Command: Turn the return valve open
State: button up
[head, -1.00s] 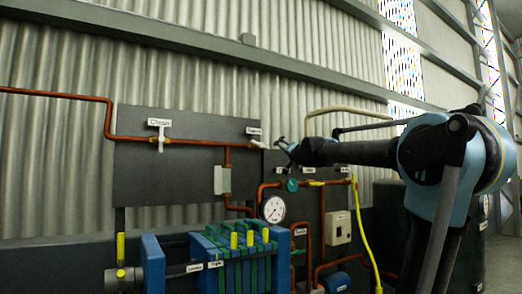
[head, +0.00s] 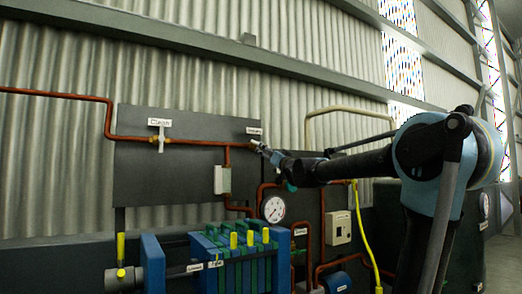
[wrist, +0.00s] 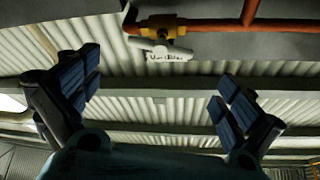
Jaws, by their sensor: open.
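On the upper dark panel, a copper pipe carries two valves. The left valve (head: 159,138) has a white handle and a white label above it. At the pipe's right end is a second label (head: 254,130), with my gripper (head: 259,146) close by and covering the valve there. In the wrist view a brass valve (wrist: 163,27) with a white handle (wrist: 148,43) and a label sits top centre, beyond my fingertips. The small labels are too blurred to tell which valve is the return. My gripper (wrist: 155,82) is open and empty, its padded fingers wide apart.
Below stand a pressure gauge (head: 274,208), a blue press with yellow handles (head: 235,245), more copper pipes and a yellow hose (head: 363,235). A grey box (head: 222,180) hangs under the upper pipe. The panel between the two labels is clear.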

jog(key=x, duration=1.2)
jog(key=c, duration=0.8)
